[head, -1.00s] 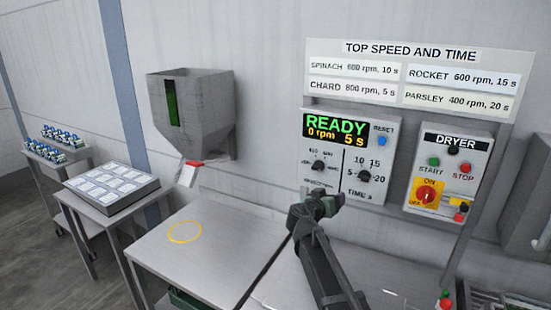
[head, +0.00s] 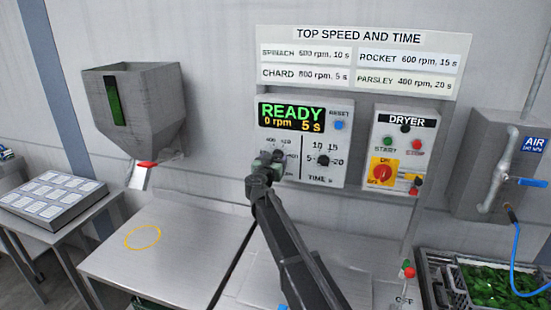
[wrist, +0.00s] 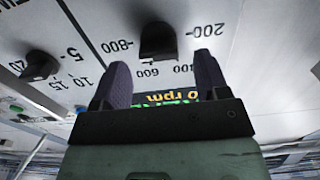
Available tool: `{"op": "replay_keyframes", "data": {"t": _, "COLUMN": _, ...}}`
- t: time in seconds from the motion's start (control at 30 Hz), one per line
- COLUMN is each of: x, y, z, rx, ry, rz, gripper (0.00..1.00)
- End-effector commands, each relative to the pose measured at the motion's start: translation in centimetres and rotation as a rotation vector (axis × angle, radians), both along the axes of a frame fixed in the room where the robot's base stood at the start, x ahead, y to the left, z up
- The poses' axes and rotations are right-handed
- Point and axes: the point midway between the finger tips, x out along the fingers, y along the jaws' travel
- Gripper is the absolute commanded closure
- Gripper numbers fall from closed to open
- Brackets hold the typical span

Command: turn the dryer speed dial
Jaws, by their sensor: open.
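The dryer speed dial (wrist: 158,40) is a dark knob on the white control panel (wrist: 245,30), with 200, 400, 600 and 800 printed around it. Its pointer setting cannot be made out. My gripper (wrist: 162,66) is open, its two purple fingertips just short of the knob and on either side of its line; I see no contact. In the head view my gripper (head: 265,162) covers the speed dial. The display (head: 291,117) reads READY, 0 rpm, 5 s. The sign (head: 358,62) lists spinach 600, rocket 600, chard 800 and parsley 400 rpm.
The time dial (head: 322,160) sits close to the right of the speed dial. A dryer box (head: 402,150) with start and stop buttons and a red switch (head: 382,172) is further right. A grey hopper (head: 133,105) hangs left. The steel table (head: 180,255) is largely clear.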

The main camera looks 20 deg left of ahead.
Motion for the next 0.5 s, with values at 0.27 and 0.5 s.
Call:
{"op": "replay_keyframes", "data": {"t": 0.27, "x": 2.8, "y": 0.2, "z": 0.0, "rx": 0.000, "ry": 0.000, "rz": 0.000, "gripper": 0.32}}
{"op": "replay_keyframes", "data": {"t": 0.5, "x": 2.7, "y": 0.2, "z": 0.0, "rx": 0.000, "ry": 0.000, "rz": -0.001, "gripper": 0.49}}
